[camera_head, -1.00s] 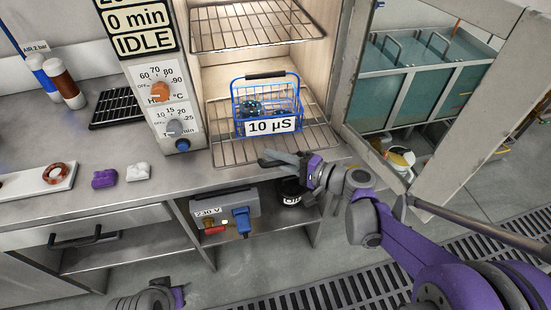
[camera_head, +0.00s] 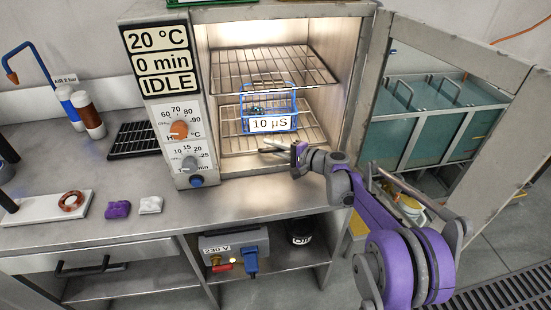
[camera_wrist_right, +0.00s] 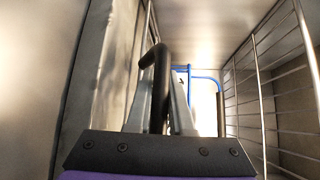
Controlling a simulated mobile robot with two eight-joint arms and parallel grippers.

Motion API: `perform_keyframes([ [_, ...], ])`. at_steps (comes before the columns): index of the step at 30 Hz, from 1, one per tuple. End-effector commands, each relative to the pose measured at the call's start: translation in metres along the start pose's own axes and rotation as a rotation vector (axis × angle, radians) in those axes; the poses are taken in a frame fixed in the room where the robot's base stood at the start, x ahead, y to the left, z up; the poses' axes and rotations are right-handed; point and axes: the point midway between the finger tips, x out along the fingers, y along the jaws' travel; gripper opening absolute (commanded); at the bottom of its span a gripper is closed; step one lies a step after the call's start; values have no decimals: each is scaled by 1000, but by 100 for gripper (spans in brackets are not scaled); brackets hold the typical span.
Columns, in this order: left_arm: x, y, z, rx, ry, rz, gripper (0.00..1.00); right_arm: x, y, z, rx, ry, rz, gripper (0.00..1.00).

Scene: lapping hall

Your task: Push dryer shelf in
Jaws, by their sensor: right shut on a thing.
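The lower wire dryer shelf (camera_head: 238,145) lies inside the lit chamber of the drying cabinet (camera_head: 182,60), below the upper wire shelf (camera_head: 250,70). A blue wire basket (camera_head: 252,91) labelled "10 µS" stands upright on it, its top partly hidden by the upper shelf. My right gripper (camera_head: 288,150) is at the shelf's front, in the chamber opening, shut on a dark bar that appears to be part of the shelf. The right wrist view shows a black bent bar (camera_wrist_right: 155,80) between the fingers, with wire bars to the right. My left gripper is not in view.
The cabinet door (camera_head: 375,95) stands open on the right, close to my right arm. A steel counter (camera_head: 190,222) runs in front of the cabinet. A black rack (camera_head: 135,138), bottles (camera_head: 90,122) and purple (camera_head: 117,209) and white (camera_head: 150,205) pieces stand to the left.

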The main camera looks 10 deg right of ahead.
Motion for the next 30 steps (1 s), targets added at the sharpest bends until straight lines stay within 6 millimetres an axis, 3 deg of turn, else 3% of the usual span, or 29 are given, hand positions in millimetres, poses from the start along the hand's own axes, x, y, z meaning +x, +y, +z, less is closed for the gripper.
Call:
perform_keyframes([
  [7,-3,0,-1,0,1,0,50,15,-5,-16,0,1,0,0],
  [20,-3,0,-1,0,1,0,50,18,-7,-20,1,5,-3,0],
  [21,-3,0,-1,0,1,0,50,18,-7,-20,1,5,-3,22],
  [25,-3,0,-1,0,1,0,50,17,-6,-19,1,4,-2,45],
  [26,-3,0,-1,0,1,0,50,17,-6,-19,1,4,-2,50],
  [30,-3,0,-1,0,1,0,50,18,-5,-18,0,2,0,50],
])
